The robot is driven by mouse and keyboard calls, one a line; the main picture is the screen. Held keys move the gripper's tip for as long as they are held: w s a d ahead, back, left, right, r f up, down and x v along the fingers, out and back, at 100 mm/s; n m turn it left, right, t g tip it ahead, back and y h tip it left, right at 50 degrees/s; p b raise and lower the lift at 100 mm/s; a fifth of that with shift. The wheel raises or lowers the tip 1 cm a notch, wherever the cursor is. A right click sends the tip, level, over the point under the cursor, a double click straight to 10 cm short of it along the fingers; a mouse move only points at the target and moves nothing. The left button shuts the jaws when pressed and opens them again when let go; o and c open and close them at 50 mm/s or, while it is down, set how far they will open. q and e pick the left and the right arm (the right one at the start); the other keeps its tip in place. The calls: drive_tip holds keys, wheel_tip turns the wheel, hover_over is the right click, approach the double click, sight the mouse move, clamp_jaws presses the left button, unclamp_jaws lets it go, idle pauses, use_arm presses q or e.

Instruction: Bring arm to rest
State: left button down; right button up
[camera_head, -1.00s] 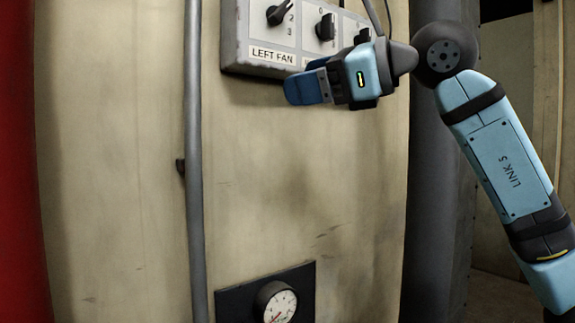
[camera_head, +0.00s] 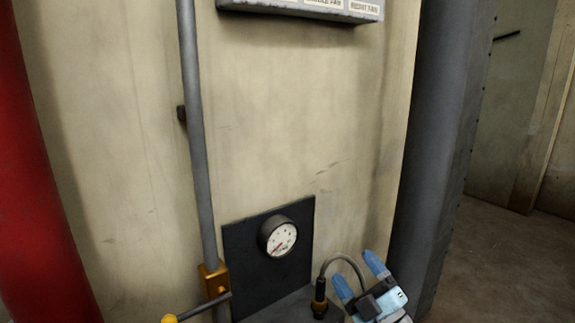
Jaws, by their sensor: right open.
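My right gripper (camera_head: 359,277) is low in the head view, right of the middle, with its two blue fingers apart and pointing up and to the left. Nothing shows between the fingers. Only the gripper and a bit of its body are in the picture; the rest of the right arm is out of view below. My left gripper is not in view.
A fan control box (camera_head: 300,9) is cut off at the top. A gauge (camera_head: 278,237) on a dark plate (camera_head: 244,262) sits low on the beige wall. A grey pipe (camera_head: 197,130), brass fitting (camera_head: 213,281) and thin hose (camera_head: 343,258) are near. A dark column (camera_head: 437,130) stands right.

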drive_tip(key=s+d+f+m+g+h+p, duration=0.15)
drive_tip(key=s+f+m+h, duration=0.3)
drive_tip(key=f, duration=0.45)
drive_tip(key=s+d+f+m+g+h, duration=0.1)
drive_tip(key=s+d+f+m+h, duration=0.25)
drive_tip(key=f+m, duration=0.35)
drive_tip(key=s+d+f+m+g+h+p, duration=0.1)
drive_tip(key=s+f+m+g, duration=0.3)
drive_tip(key=s+f, duration=1.2)
drive_tip(key=s+g+h, duration=0.1)
drive_tip(key=s+g, duration=0.1)
drive_tip(key=shift+d+g, duration=0.25)
drive_tip(key=shift+g, duration=0.1)
drive_tip(key=shift+c, duration=0.4)
